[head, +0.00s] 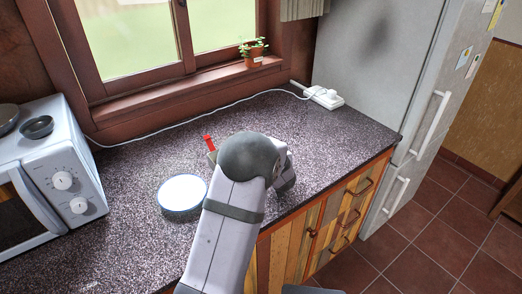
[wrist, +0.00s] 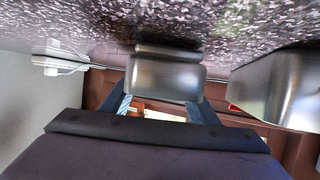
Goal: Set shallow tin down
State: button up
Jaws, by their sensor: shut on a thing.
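In the wrist view my gripper (wrist: 163,98) is shut on a smooth silver metal tin (wrist: 166,76), which I take to be the shallow tin. One finger is on each side of it. The tin is close to the speckled countertop (wrist: 90,28), which fills the top of that view; I cannot tell whether they touch. In the head view my arm hides the held tin and the fingertips.
A round, white-topped thing (head: 183,194) lies on the counter left of my arm. A red item (head: 208,142) stands behind my arm. Another silver metal thing (wrist: 285,88) is at right in the wrist view. A microwave (head: 50,180) stands left.

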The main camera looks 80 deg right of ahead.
jog(key=shift+f, duration=0.1)
jog(key=o, duration=1.1)
jog(key=shift+a+r, duration=0.1)
jog(key=shift+r, duration=0.1)
jog(key=b+v, duration=0.1)
jog(key=v, duration=1.1)
jog(key=shift+s+f, duration=0.1)
jog(key=shift+f, duration=0.05)
